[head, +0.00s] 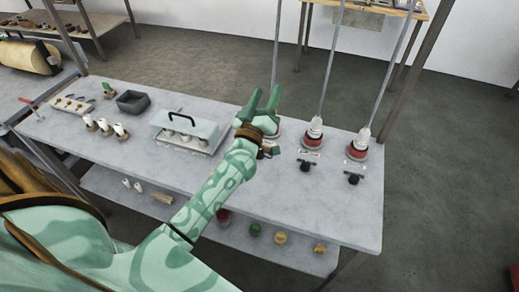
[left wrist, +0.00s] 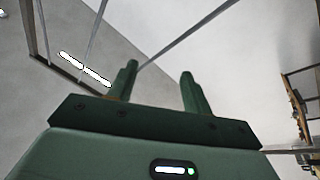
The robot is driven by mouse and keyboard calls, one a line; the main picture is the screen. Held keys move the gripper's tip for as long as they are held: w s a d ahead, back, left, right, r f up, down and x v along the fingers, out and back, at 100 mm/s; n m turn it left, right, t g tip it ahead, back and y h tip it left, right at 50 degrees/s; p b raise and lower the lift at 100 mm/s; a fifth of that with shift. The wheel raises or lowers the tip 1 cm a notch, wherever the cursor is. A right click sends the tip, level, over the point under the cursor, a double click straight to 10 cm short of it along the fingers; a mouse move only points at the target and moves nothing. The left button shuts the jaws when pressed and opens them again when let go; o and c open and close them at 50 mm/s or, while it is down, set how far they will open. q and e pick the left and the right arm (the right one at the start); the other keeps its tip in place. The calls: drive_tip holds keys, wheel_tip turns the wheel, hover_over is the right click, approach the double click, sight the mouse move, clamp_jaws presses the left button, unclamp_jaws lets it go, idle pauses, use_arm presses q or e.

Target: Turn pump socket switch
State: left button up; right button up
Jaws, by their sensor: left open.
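Two red sockets with white plugs, the middle one (head: 314,134) and the right one (head: 358,147), stand on the grey table with rods or cables rising from them. A black knob switch sits in front of each: the middle switch (head: 305,166) and the right switch (head: 352,179). A third socket is mostly hidden behind my left gripper (head: 264,96). Which socket is the pump's, I cannot tell. My left gripper is open and empty, raised above the table with fingers pointing up. The left wrist view shows its two fingers (left wrist: 158,76) apart with nothing between. My right gripper is not in view.
A lidded box with a black handle (head: 183,128), a dark tray (head: 132,101) and several white-topped items are left of my arm on the table (head: 340,212). Rods rise behind my gripper. The front right of the table is clear. A lower shelf (head: 290,254) holds coloured pieces.

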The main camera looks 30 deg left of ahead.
use_arm(q)
drive_tip(key=w+a+r+n+g+y, duration=0.1)
drive_tip(key=a+r+n+g+y, duration=0.1)
drive_tip(key=a+n+g+y, duration=1.25)
drive_tip(key=n+g+h, duration=0.7)
drive_tip(key=n+h, duration=0.6)
drive_tip(key=h, duration=0.6)
hover_over(260, 150)
wheel_tip(260, 150, down, 10)
drive_tip(key=shift+m, duration=0.25)
wheel_tip(260, 150, down, 15)
drive_tip(key=b, duration=0.7)
drive_tip(key=shift+s, duration=0.1)
drive_tip(key=shift+f, duration=0.35)
